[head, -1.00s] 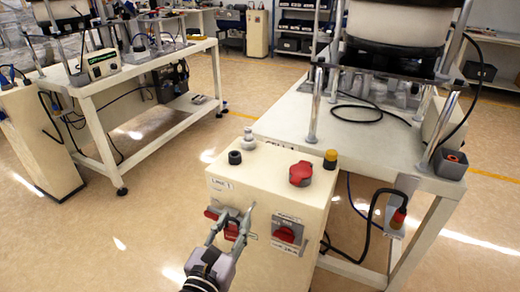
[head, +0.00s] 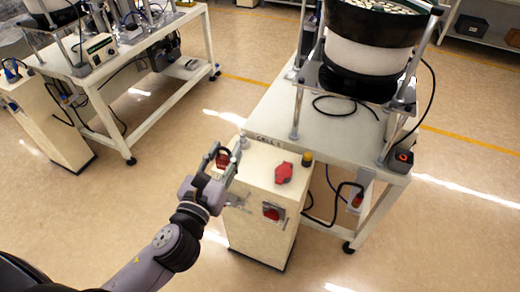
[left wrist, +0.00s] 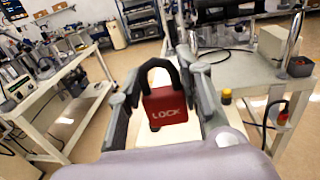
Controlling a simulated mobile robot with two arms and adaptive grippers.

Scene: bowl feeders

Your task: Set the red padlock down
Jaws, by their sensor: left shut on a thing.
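The red padlock (left wrist: 165,104) has a dark shackle and the word LOCK on its body. It is between the fingers of my left gripper (left wrist: 165,100), which is shut on it. In the head view the padlock (head: 222,161) is at the left gripper's (head: 221,168) fingertips, by the upper left of the cream control cabinet (head: 262,222). I cannot tell whether it touches the cabinet top. My right gripper is not in view.
On the cabinet top are a red part (head: 284,173) and a yellow-and-black button (head: 307,158). A red switch (head: 272,212) is on its front. Behind it stands a white table (head: 270,115) with a bowl feeder (head: 368,45). Open floor lies to the left.

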